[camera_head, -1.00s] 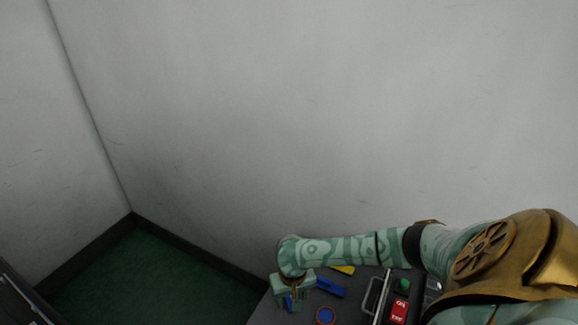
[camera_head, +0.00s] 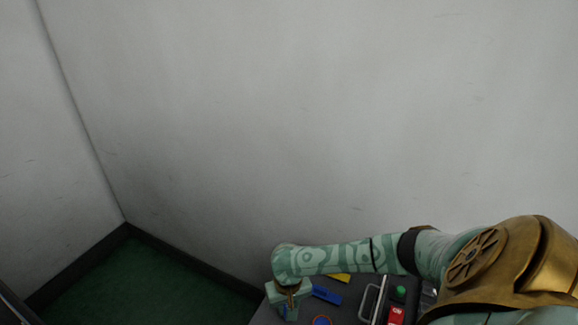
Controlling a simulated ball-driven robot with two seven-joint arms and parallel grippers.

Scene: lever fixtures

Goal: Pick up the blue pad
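My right gripper (camera_head: 289,308) hangs at the left end of a dark fixture table (camera_head: 345,304), low in the view. A small piece of blue (camera_head: 283,311) shows at its fingers, mostly hidden by them; I cannot tell whether it is the blue pad or whether it is gripped. A blue bar (camera_head: 327,295) lies just right of the gripper. A blue disc with a red rim (camera_head: 322,321) is cut off by the bottom edge. My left gripper is out of view.
A yellow piece (camera_head: 340,278) lies behind the blue bar. To the right are a metal handle (camera_head: 370,299), a green button (camera_head: 400,292) and a red switch (camera_head: 396,316). Walls close in the back and left; green floor (camera_head: 150,283) is clear left of the table.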

